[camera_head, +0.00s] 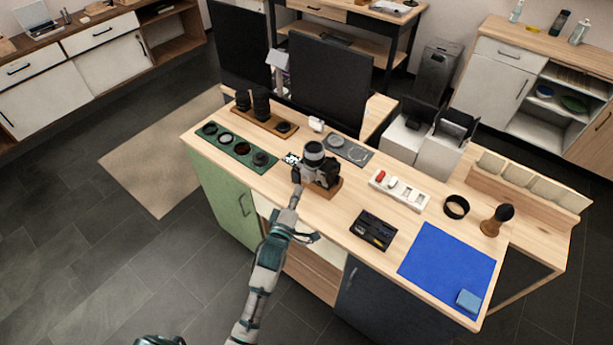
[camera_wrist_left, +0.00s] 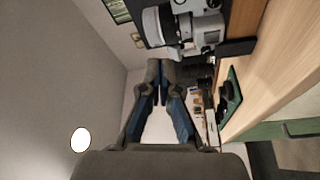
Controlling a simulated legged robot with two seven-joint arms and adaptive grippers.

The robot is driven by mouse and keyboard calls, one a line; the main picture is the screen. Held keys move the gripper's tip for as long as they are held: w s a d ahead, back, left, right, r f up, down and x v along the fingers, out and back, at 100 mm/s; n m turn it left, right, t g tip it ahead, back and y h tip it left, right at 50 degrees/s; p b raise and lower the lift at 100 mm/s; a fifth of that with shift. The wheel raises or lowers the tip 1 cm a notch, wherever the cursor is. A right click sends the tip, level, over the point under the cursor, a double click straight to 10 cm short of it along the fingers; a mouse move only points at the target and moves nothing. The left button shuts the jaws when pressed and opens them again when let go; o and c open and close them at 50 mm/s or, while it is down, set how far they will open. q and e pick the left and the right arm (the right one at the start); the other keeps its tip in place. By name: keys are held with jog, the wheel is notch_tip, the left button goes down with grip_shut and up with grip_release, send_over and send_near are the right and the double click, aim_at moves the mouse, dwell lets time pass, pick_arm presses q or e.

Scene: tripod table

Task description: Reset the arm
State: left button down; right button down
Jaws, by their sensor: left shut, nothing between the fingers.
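My left gripper (camera_head: 296,193) reaches over the near edge of the wooden table (camera_head: 340,208) beside a silver and black camera (camera_head: 317,166). The camera sits on a small wooden block. In the left wrist view, the left gripper's fingers (camera_wrist_left: 161,95) are together with nothing between them. The camera (camera_wrist_left: 185,25) shows just beyond them there; I cannot tell whether they touch it. My right gripper is not in view.
A green lens tray (camera_head: 229,148) and upright lenses (camera_head: 261,105) stand left of the camera. A power strip (camera_head: 400,190), a black case (camera_head: 373,230) and a blue mat (camera_head: 440,262) lie to the right. Dark monitors (camera_head: 328,80) stand behind.

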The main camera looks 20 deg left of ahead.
pick_arm(q)
jog(key=s+f+m+g, duration=0.8)
jog(key=s+f, duration=0.6)
jog(key=s+a+f+m+g, duration=0.1)
jog(key=s+f+m+g, duration=0.3)
jog(key=s, duration=0.6)
jog(key=s+f+m+g, duration=0.3)
jog(key=s+m+g, duration=0.1)
jog(key=s, duration=0.6)
notch_tip(320, 180, down, 18)
jog(key=s+f+g, duration=0.1)
jog(key=s+f, duration=0.4)
jog(key=f, duration=0.4)
jog(key=s+a+f, duration=0.1)
jog(key=s+f, duration=0.5)
jog(key=f, duration=0.4)
jog(key=shift+s+a+m+g, duration=0.2)
jog(key=shift+s+m+g, duration=0.05)
jog(key=shift+m+g, duration=0.15)
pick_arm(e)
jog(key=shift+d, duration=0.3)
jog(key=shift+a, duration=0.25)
